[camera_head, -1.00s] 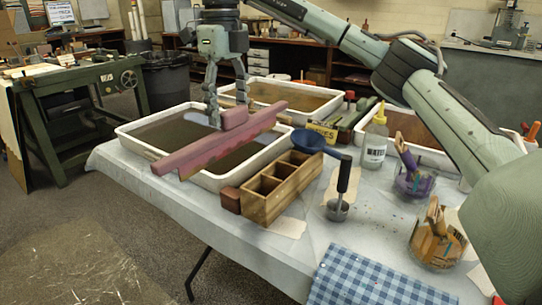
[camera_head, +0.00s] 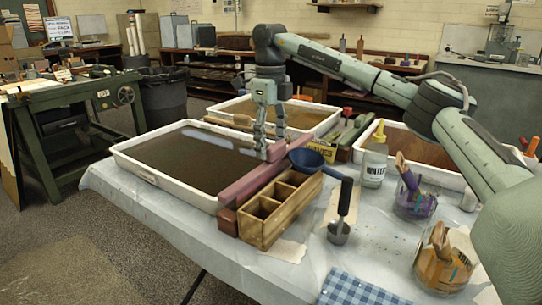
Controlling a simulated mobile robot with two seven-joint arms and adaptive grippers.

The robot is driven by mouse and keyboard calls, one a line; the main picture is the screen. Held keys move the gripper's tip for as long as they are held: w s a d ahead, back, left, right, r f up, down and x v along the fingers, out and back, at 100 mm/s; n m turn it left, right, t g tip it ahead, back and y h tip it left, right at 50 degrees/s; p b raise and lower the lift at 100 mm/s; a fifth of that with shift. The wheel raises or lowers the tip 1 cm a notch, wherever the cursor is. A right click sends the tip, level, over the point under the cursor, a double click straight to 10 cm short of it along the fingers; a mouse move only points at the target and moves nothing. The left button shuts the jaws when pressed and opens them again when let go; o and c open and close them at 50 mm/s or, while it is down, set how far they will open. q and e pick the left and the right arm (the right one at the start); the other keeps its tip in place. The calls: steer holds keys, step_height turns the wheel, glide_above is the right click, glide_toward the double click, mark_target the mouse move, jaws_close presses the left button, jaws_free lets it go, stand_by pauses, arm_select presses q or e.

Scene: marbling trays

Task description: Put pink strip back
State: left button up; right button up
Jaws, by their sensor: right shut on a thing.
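The pink strip (camera_head: 250,183) is a long bar with a raised block grip (camera_head: 277,151) on top. It lies along the right rim of the near-left marbling tray (camera_head: 133,163), beside the wooden compartment box (camera_head: 280,212). I cannot tell whether it touches the rim or hovers just above it. My right gripper (camera_head: 271,149) points down, shut on the strip's raised grip. The tray holds dark brown liquid with a pale reflection, and its surface is uncovered. My left gripper is not in view.
Further trays (camera_head: 318,106) lie behind.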

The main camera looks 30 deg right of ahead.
step_height(320, 180, down, 4)
steer(key=shift+r, duration=0.25)
steer(key=shift+f, duration=0.15)
steer(key=o, duration=1)
